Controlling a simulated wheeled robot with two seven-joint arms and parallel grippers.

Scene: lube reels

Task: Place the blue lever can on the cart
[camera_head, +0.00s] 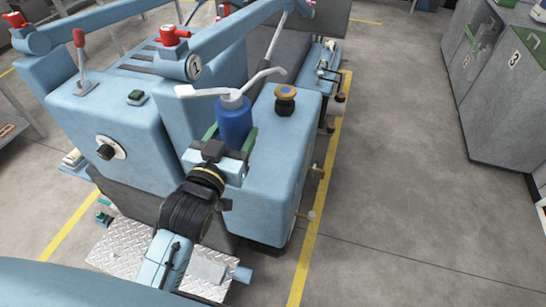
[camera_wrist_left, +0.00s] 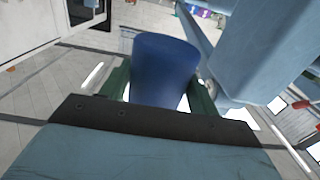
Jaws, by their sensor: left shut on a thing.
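The blue lever can (camera_head: 234,121) has a grey top, a white spout to the left and a grey lever to the right. It stands about upright in the head view, at the blue machine (camera_head: 272,160); I cannot tell whether it touches the machine. My left gripper (camera_head: 230,132) is shut on it, with a green finger on each side. In the left wrist view the can's blue body (camera_wrist_left: 165,70) sits between the green fingers (camera_wrist_left: 160,90). I cannot make out the cart for certain. My right gripper is not in view.
A black knob with an orange top (camera_head: 285,98) stands on the machine just right of the can. Machine arms with red caps (camera_head: 174,35) rise behind and to the left. Grey cabinets (camera_head: 510,85) stand at the right. The floor (camera_head: 400,190) between is clear.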

